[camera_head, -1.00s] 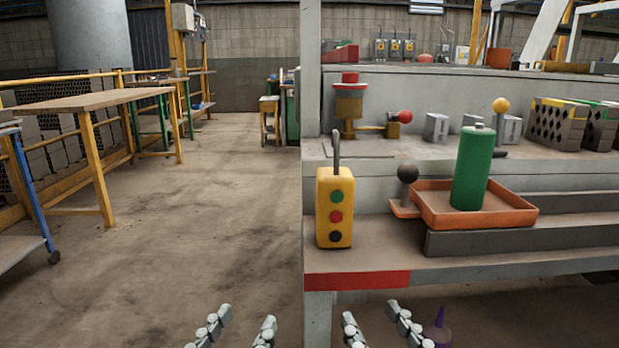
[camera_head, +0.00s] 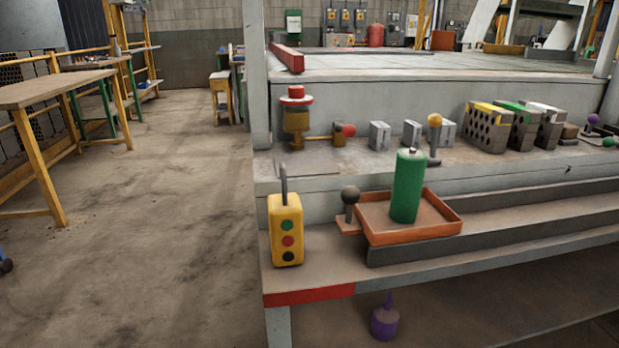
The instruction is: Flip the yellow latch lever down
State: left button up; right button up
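A lever with a yellow ball knob (camera_head: 435,120) stands upright on the upper ledge of the grey bench, behind the green cylinder. Its lower part ends near a dark base, and its pivot is too small to make out. Neither of my grippers is in view.
On the lower step stand a yellow control box (camera_head: 286,231) and an orange tray (camera_head: 410,233) holding a green cylinder (camera_head: 407,186). A black-knobbed lever (camera_head: 350,195) is beside the tray. A red-knobbed valve (camera_head: 297,122), grey blocks (camera_head: 380,135) and hollow bricks (camera_head: 487,127) line the ledge.

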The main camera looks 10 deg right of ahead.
aim_at(435, 121)
jog(key=i+j+z, duration=0.25)
jog(key=j+z, duration=0.25)
jog(key=i+j+z, duration=0.15)
jog(key=j+z, duration=0.8)
jog(key=j, duration=0.2)
jog(key=j+z, duration=0.5)
jog(key=j, duration=0.15)
jog(key=k+j+z, duration=0.15)
jog(key=j+z, duration=0.35)
jog(key=k+l+u, duration=0.1)
jog(key=k+l, duration=0.2)
jog(key=k, duration=0.2)
